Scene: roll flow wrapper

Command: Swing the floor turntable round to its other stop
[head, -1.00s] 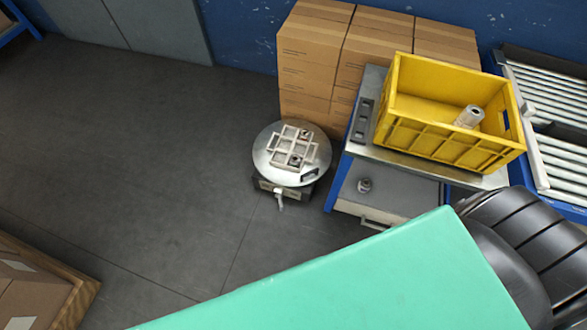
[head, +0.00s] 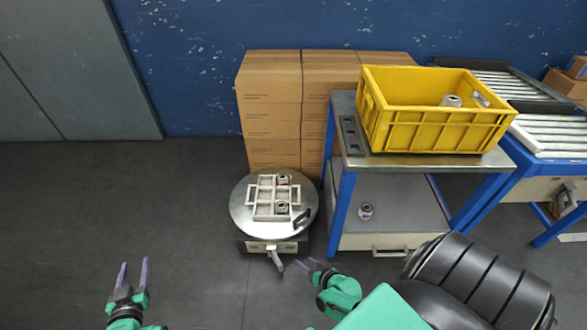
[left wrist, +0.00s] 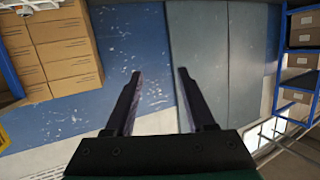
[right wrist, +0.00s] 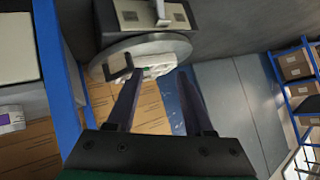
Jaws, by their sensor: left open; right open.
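The floor turntable (head: 240,212) is a round grey metal disc on a low base, left of the blue-framed bench. A pale rack (head: 265,205) with a few small cans lies on it. A black handle (head: 302,218) stands on the disc's right edge, and a lever (head: 275,257) sticks out of the base front. In the right wrist view the disc (right wrist: 120,55) and black handle (right wrist: 118,66) show beyond the fingers. My right gripper (head: 304,265) is open and empty, just in front of the turntable. My left gripper (head: 133,272) is open and empty over the floor to the left.
The bench (head: 440,163) carries a yellow crate (head: 440,135) holding cans, with another can (head: 365,211) on its lower shelf. Stacked cartons (head: 270,115) stand behind the turntable. A roller conveyor (head: 560,135) is at the right. The floor at left (head: 100,200) is clear.

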